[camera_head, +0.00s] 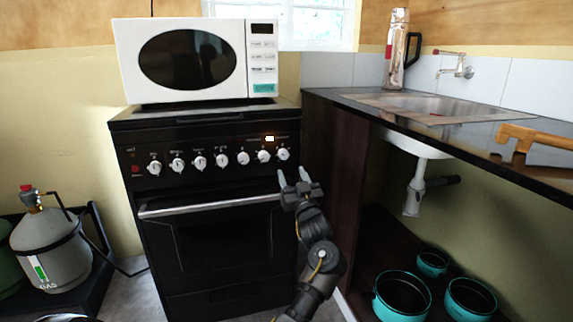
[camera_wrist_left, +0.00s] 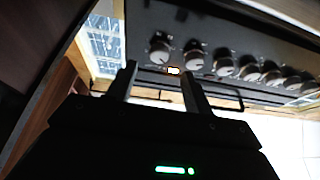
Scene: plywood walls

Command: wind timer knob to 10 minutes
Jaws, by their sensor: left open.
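A row of several white knobs runs along the black stove's front panel (camera_head: 205,144). The rightmost knob (camera_head: 283,154) is closest to my left gripper (camera_head: 292,176). The knob beside it (camera_head: 264,156) sits just to its left. The labels are too small to tell which knob is the timer. My left gripper is open and empty, its two fingers pointing up at the panel, just below the rightmost knob. The left wrist view shows the panel turned over, with the end knob (camera_wrist_left: 159,52) beyond the open fingers (camera_wrist_left: 158,70). My right gripper is out of view.
The oven door handle (camera_head: 210,205) crosses below the panel. A small lit display (camera_head: 269,138) is above the right knobs. A white microwave (camera_head: 195,60) stands on the stove. A dark counter (camera_head: 470,130) with a sink is close on the right. A gas bottle (camera_head: 50,250) stands left.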

